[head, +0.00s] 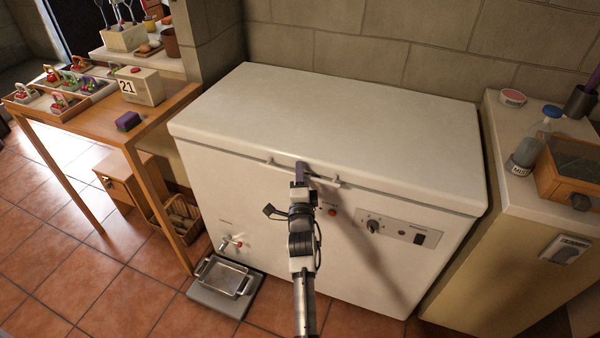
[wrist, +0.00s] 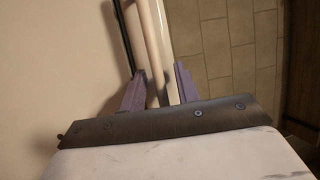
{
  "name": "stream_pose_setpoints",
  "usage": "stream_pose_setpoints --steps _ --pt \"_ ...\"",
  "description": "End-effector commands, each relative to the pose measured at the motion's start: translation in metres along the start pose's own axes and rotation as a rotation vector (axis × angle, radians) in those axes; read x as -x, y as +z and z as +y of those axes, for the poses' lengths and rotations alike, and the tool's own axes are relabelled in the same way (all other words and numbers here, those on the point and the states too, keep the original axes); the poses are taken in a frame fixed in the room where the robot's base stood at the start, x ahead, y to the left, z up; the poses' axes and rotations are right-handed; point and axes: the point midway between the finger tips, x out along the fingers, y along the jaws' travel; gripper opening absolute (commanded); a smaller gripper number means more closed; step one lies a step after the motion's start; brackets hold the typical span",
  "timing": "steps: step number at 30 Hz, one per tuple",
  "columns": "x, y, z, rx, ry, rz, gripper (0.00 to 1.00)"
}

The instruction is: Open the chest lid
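The white chest (head: 340,115) stands against the wall with its lid (head: 350,105) down. A pale bar handle (head: 325,181) runs along the front, just below the lid's edge. My gripper (head: 301,168) is at this handle, with the arm reaching up from below. In the wrist view the two purple fingers (wrist: 160,80) stand on either side of the pale handle bar (wrist: 155,40), close against it, and look shut on it. The fingertips' far ends and the exact contact are partly hidden.
A wooden table (head: 110,120) with trays and a numbered box stands at the left. A cabinet (head: 490,220) with a bottle (head: 530,145) stands close at the right. A metal tray (head: 228,278) sits low at the front left. The lid's top is bare.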

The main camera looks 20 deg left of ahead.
Motion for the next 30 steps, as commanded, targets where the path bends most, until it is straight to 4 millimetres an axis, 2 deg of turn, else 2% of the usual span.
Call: stream_pose_setpoints --steps 4,11,23,26,30 --pt "0.000 0.000 0.000 0.000 0.000 0.000 0.30" --pt "0.000 0.000 0.000 0.000 0.000 0.000 0.00" --pt "-0.001 0.001 -0.003 -0.002 0.003 -0.001 0.00" --pt "-0.003 0.004 -0.011 -0.006 0.009 -0.001 0.00" --pt "-0.010 0.009 -0.031 -0.018 0.028 -0.002 0.00"
